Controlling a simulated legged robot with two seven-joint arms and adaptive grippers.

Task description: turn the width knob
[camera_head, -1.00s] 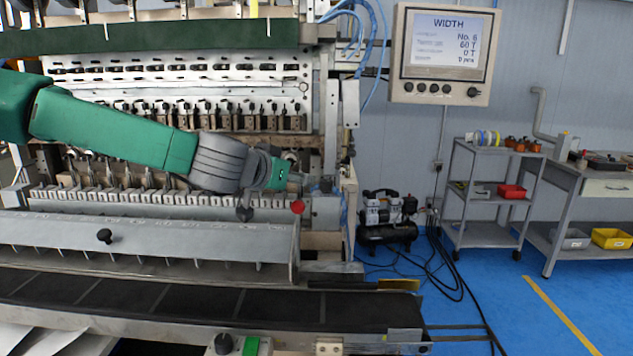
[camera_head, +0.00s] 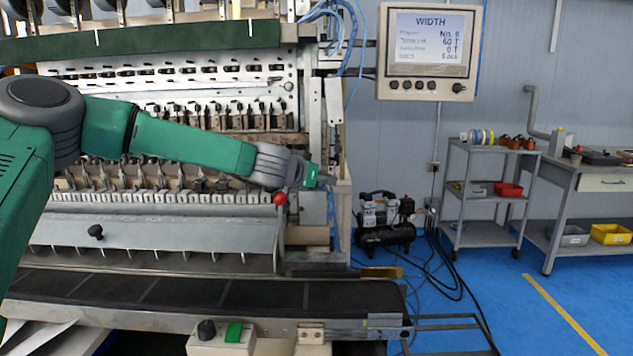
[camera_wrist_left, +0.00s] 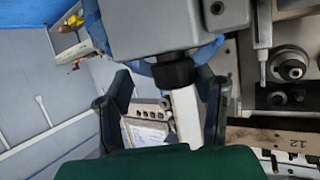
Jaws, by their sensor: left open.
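A panel (camera_head: 430,50) with a screen reading WIDTH hangs at the upper right in the head view. It has a round dark knob (camera_head: 458,88) at its lower right and several smaller ones beside it; I cannot read their labels. My left gripper (camera_head: 322,178) is at the right end of the machine, below and left of the panel. In the left wrist view my left gripper (camera_wrist_left: 165,88) is open, its dark fingers on either side of a black round piece (camera_wrist_left: 174,70) with a pale shaft under a grey box. I cannot tell contact. My right gripper is not in view.
A red ball (camera_head: 280,198) on a lever stands just left of my left gripper. The dark conveyor belt (camera_head: 260,293) and a box with a black knob (camera_head: 206,330) lie in front. A compressor (camera_head: 385,220) and a cart (camera_head: 487,190) stand right.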

